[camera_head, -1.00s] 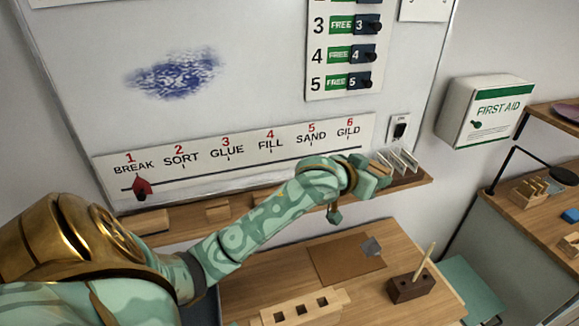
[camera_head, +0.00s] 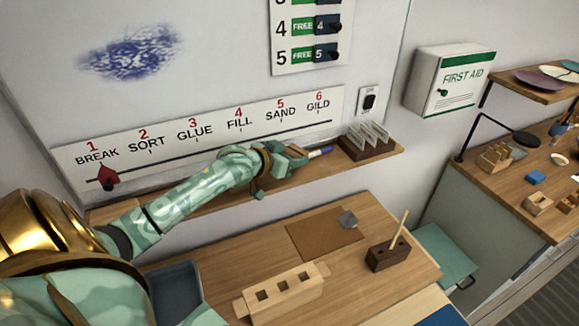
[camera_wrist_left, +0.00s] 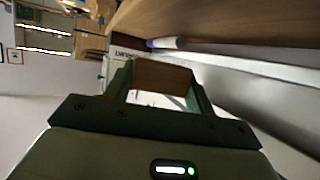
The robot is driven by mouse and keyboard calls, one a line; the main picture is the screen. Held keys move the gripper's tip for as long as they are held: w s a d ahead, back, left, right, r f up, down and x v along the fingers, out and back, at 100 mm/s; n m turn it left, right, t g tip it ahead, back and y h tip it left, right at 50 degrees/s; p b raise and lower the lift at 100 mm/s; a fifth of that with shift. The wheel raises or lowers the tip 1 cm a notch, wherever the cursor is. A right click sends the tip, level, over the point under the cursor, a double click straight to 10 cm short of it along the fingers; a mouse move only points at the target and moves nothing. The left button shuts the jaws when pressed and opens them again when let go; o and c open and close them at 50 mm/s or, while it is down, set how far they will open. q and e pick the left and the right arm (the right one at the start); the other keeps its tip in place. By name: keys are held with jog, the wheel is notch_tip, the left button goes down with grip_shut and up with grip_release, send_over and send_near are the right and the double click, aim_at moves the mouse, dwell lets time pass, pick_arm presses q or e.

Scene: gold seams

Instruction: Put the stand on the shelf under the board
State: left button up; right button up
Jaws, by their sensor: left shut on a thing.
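The stand (camera_head: 366,148) is a brown wooden block with several pale upright plates. It sits upright at the right end of the shelf (camera_head: 215,197) under the white board (camera_head: 215,65). My left gripper (camera_head: 302,155) is low over the shelf, at the stand's left side. My right gripper is out of view.
A blue-tipped marker (camera_head: 320,152) lies on the shelf by my left gripper. The table below holds a brown mat (camera_head: 315,236), a block with an upright stick (camera_head: 388,255) and a slotted wooden rack (camera_head: 283,293). A first aid box (camera_head: 448,82) hangs at the right.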

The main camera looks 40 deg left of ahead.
pick_arm(q)
jog(key=shift+a+f, duration=0.2)
jog(key=shift+f, duration=1.6)
jog(key=shift+f, duration=0.1)
jog(key=o, duration=1)
jog(key=p+v, duration=0.1)
jog(key=v, duration=1.1)
